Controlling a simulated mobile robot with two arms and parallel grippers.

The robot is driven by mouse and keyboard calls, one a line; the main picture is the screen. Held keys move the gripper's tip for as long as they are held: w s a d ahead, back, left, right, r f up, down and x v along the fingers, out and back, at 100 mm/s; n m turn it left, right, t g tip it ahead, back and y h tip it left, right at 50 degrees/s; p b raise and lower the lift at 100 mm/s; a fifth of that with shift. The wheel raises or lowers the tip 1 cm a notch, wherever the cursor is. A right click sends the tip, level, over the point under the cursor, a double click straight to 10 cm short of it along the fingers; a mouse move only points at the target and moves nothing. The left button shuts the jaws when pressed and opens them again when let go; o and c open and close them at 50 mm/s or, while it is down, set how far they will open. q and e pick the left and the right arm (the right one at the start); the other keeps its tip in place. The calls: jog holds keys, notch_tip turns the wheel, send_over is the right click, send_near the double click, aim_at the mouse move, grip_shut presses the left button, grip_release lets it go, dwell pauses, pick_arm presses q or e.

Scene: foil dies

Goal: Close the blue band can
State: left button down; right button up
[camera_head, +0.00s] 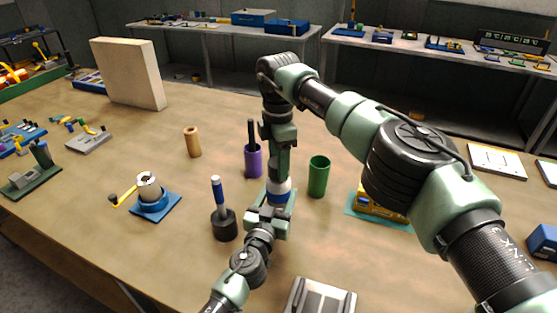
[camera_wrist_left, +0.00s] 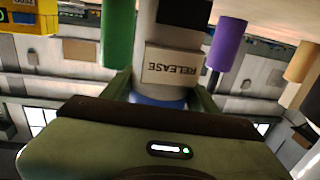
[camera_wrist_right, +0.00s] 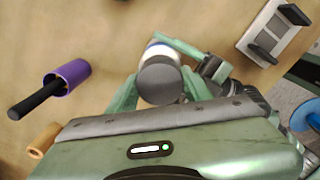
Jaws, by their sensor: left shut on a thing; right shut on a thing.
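In the left wrist view the can (camera_wrist_left: 172,68) shows a RELEASE label and a blue band. My left gripper (camera_head: 271,205) is shut on the can's body from the near side. My right gripper (camera_head: 280,168) points down from above and is shut on the grey round lid (camera_wrist_right: 160,82) at the can's top. I cannot tell whether the lid is fully seated; the fingers hide the join.
A purple cup (camera_head: 253,161) with a black stick and a green cup (camera_head: 318,178) flank the can closely. A black pot (camera_head: 224,227) with a blue handle stands at near left. A tan cylinder (camera_head: 193,142) and a crank device (camera_head: 152,205) are further left.

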jog(key=shift+f, duration=0.55)
dwell(0.4)
jog(key=o, duration=1.4)
jog(key=shift+f, duration=0.1)
notch_tip(320, 180, up, 8)
jog(key=shift+f, duration=0.2)
pick_arm(q)
jog(key=shift+c, duration=1.6)
grip_release()
